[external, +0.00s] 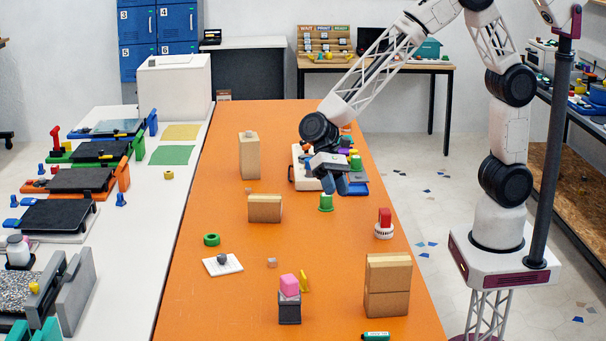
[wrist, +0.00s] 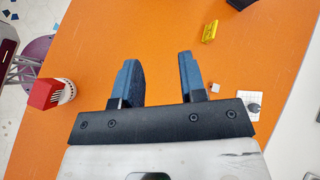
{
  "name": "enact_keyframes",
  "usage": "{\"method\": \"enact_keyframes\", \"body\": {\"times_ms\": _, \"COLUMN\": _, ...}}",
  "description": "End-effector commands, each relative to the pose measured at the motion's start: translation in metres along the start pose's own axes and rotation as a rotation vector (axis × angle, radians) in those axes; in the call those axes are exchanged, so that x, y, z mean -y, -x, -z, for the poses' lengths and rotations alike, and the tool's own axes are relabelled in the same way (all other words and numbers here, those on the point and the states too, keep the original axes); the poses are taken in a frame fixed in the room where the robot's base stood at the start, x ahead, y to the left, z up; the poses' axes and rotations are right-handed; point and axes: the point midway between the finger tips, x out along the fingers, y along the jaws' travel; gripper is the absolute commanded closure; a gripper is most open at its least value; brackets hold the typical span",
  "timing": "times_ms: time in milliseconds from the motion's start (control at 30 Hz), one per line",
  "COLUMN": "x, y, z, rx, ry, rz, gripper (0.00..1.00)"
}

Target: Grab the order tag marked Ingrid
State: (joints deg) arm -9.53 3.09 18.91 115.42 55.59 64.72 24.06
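A yellow tag-like piece (external: 304,281) stands tilted beside a dark box with a pink cube on it. It shows at the top of the wrist view (wrist: 210,31) with dark marks on its face, too small to read. A green tag-like piece (external: 376,336) with a pale label lies at the table's front edge, cut off by the frame; its writing is also unreadable. I cannot tell which one, if either, says Ingrid. My gripper (external: 336,186) is open above the back part of the orange table; only orange surface shows between its fingers (wrist: 163,85).
A red-topped white piece (external: 384,225), green piece (external: 326,203), cardboard boxes (external: 265,209), tall box (external: 249,156), stacked boxes (external: 388,285), dark box (external: 289,308) and white tile (external: 222,265) stand around the table. A cluttered white tray (external: 303,180) is near my gripper.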

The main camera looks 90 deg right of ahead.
Motion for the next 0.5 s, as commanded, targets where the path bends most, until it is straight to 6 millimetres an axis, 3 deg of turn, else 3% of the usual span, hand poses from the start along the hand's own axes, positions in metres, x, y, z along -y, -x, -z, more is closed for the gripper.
{"method": "enact_keyframes", "body": {"times_ms": 500, "x": 0.073, "y": -0.103, "z": 0.074, "rx": 0.216, "ry": -0.318, "rz": 0.100, "gripper": 0.62}}
